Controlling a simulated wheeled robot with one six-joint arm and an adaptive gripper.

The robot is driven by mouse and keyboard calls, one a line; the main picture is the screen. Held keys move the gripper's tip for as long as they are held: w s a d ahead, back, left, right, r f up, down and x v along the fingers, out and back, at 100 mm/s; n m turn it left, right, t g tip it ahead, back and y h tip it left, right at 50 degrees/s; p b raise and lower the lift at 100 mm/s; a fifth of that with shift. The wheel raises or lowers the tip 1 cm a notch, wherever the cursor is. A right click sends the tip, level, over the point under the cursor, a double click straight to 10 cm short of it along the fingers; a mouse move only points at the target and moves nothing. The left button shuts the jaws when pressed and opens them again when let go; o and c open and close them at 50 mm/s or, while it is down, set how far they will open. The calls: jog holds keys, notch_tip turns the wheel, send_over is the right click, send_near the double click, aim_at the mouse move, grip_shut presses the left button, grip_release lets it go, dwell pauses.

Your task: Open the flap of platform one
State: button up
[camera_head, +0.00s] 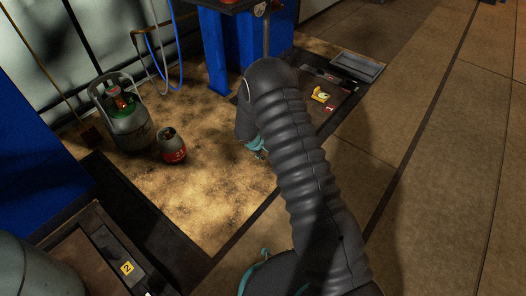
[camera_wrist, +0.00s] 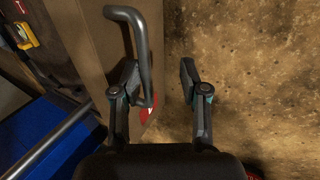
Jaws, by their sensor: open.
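My gripper (camera_wrist: 160,72) is open, its two dark fingers apart in the wrist view. A grey bar handle (camera_wrist: 144,50) stands along a brown panel edge (camera_wrist: 92,25). The handle's lower part lies just right of my left finger, between the fingers in the picture; I cannot tell whether they touch. Nothing is clamped. A red mark (camera_wrist: 149,114) shows below the handle. In the head view my arm hides most of my gripper (camera_head: 258,154); a dark platform (camera_head: 306,88) with a yellow item (camera_head: 320,95) and a red label (camera_head: 330,108) lies beyond it.
A grey-green gas cylinder (camera_head: 126,118) and a small red-and-grey cylinder (camera_head: 172,147) stand on the stained floor. A second platform with a yellow "2" label (camera_head: 127,268) is at lower left. A blue post (camera_head: 225,50) stands behind. Open floor (camera_head: 430,170) lies right.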

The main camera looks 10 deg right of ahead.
jog(key=shift+d, duration=0.15)
dwell(0.3)
jog(key=v, duration=1.2)
